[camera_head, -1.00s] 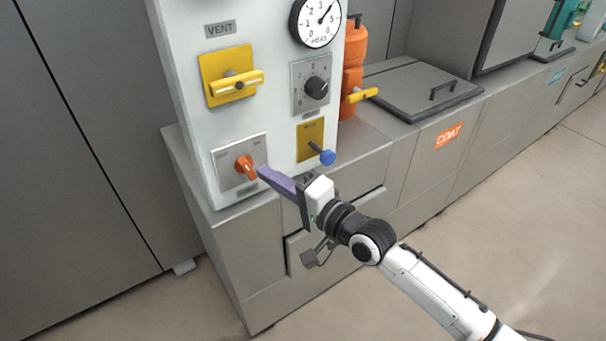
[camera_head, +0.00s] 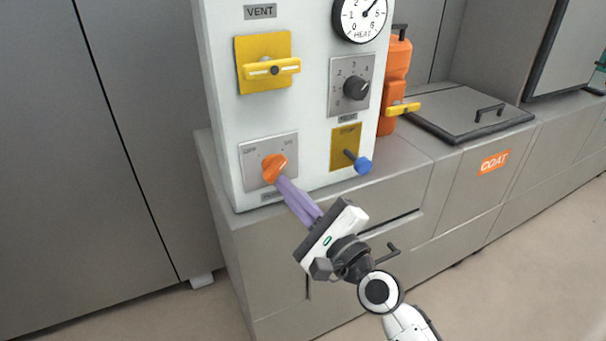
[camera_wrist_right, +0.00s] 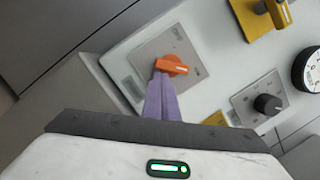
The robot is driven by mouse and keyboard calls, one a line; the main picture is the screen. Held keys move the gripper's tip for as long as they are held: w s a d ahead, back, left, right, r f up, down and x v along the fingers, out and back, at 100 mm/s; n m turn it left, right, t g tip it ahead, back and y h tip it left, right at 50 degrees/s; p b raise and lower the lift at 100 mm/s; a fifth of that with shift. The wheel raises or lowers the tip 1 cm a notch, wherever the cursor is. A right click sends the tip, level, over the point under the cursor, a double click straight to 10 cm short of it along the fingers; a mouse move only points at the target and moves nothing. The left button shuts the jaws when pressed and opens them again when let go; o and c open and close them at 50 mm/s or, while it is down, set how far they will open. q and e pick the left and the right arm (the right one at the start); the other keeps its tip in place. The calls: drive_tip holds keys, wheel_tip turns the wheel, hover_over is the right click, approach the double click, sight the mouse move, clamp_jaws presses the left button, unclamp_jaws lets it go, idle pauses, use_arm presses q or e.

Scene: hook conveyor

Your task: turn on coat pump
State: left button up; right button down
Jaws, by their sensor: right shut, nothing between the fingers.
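The orange rotary knob (camera_head: 273,167) sits on a grey plate (camera_head: 254,150) marked OFF and ON, low on the left of the white control panel. It also shows in the right wrist view (camera_wrist_right: 172,66). The knob's pointer appears tilted between the marks; I cannot tell its exact setting. My right gripper (camera_head: 284,184) has its purple fingers shut with nothing between them. The fingertips are at the knob's lower right edge, touching or nearly so. In the right wrist view the fingers (camera_wrist_right: 160,88) end just below the knob. My left gripper is not in view.
The panel also carries a yellow VENT handle (camera_head: 268,67), a black dial (camera_head: 356,88), a HEAT gauge (camera_head: 360,16) and a blue-tipped lever (camera_head: 362,165). An orange canister (camera_head: 396,65) and a COAT-labelled counter (camera_head: 494,162) stand to the right.

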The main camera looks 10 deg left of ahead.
drive_tip(key=shift+s+a+m, duration=0.1)
drive_tip(key=shift+m, duration=0.5)
drive_tip(key=shift+t, duration=0.3)
drive_tip(key=shift+f, duration=0.15)
wheel_tip(320, 180, down, 4)
drive_tip(key=w+d+b, duration=0.2)
drive_tip(key=d+b, duration=0.1)
drive_tip(key=b, duration=0.2)
drive_tip(key=r+v, duration=0.2)
drive_tip(key=v, duration=0.7)
drive_tip(key=shift+s+f, duration=0.3)
drive_tip(key=shift+s, duration=0.35)
drive_tip(key=shift+p, duration=0.3)
